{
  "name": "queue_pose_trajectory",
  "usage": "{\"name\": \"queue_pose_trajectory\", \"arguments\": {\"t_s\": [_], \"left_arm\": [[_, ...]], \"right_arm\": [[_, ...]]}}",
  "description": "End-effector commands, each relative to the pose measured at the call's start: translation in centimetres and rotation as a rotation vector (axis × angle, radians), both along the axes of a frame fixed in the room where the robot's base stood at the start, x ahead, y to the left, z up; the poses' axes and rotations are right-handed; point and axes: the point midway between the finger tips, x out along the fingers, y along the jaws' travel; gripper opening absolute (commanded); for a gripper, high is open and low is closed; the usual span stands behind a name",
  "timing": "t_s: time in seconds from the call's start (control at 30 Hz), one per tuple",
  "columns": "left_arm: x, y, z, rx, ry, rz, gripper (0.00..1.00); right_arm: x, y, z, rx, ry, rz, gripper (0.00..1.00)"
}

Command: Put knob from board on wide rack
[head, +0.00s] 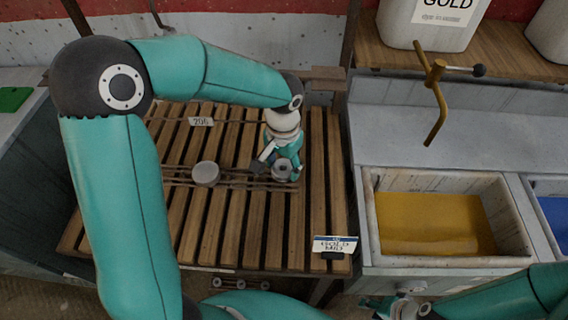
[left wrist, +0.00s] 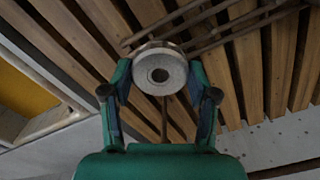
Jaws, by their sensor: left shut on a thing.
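The knob (head: 282,172) is a round grey disc with a dark centre hole. It also shows in the left wrist view (left wrist: 160,72). My left gripper (head: 279,165) is shut on it, one finger on each side (left wrist: 160,92). The knob is over the right end of paired thin rails (head: 240,183) on the slatted wooden rack (head: 319,180). I cannot tell whether it touches the rails. Another round grey piece (head: 206,173) sits on the rails further left. My right gripper (head: 396,306) is at the bottom edge, partly cut off; its fingers are unclear. I cannot make out which surface is the board.
A basin with a yellow surface (head: 430,224) is right of the rack, and a blue one (head: 555,215) lies beyond it. A brass tap (head: 436,95) rises behind. Labels reading 206 (head: 201,121) and GOLD MID (head: 335,244) are on the rack.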

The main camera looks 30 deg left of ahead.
Motion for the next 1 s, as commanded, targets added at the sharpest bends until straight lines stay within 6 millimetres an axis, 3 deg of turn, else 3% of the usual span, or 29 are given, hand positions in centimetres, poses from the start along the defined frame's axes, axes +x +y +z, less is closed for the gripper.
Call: {"name": "queue_pose_trajectory", "arguments": {"t_s": [1.0], "left_arm": [[0.0, 0.0, -2.9, 0.0, 0.0, -0.001, 0.19]], "right_arm": [[0.0, 0.0, -2.5, 0.0, 0.0, 0.0, 0.4]]}}
